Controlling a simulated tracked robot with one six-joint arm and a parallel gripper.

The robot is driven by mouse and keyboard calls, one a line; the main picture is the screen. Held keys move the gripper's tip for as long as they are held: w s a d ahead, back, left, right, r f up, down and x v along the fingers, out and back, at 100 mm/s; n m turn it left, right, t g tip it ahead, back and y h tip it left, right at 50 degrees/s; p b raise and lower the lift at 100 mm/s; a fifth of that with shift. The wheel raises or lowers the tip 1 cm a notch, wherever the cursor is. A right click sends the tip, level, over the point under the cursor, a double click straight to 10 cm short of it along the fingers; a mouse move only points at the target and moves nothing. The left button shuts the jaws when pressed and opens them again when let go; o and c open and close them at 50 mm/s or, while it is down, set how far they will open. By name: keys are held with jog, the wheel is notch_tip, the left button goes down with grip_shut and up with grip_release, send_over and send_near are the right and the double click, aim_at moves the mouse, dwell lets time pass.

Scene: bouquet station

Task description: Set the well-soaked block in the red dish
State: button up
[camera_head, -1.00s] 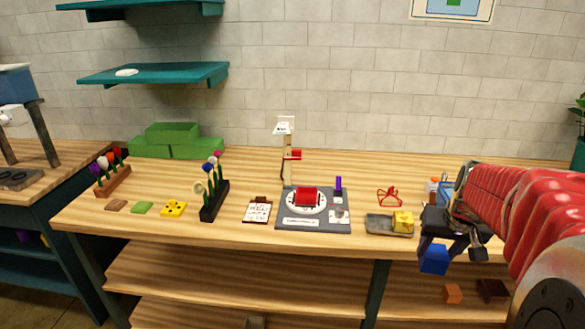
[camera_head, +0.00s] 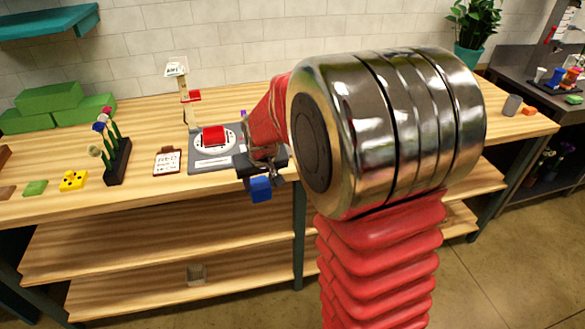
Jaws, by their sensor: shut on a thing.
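A blue block (camera_head: 260,189) hangs in my gripper (camera_head: 262,174), which is shut on it. They are in front of the workbench's front edge, above the lower shelf. A small square red dish (camera_head: 214,136) sits on a white round plate (camera_head: 232,144) on a grey station base, up and to the left of my gripper. The block is apart from the dish. I cannot tell from this view how wet the block is. My arm hides the bench just right of the station.
A clipboard card (camera_head: 167,161), a black flower rack (camera_head: 118,162) and a yellow block with dark spots (camera_head: 73,181) stand left of the station. A post (camera_head: 188,105) with a red piece rises behind the dish. Green blocks (camera_head: 48,98) stand at the back left.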

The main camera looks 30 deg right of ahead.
jog(key=w+a+f+n, duration=0.1)
jog(key=a+f, duration=0.3)
jog(key=a, duration=0.6)
jog(key=shift+n+y, duration=0.4)
jog(key=shift+n, duration=0.1)
jog(key=shift+d+f, duration=0.1)
jog(key=shift+d, duration=0.05)
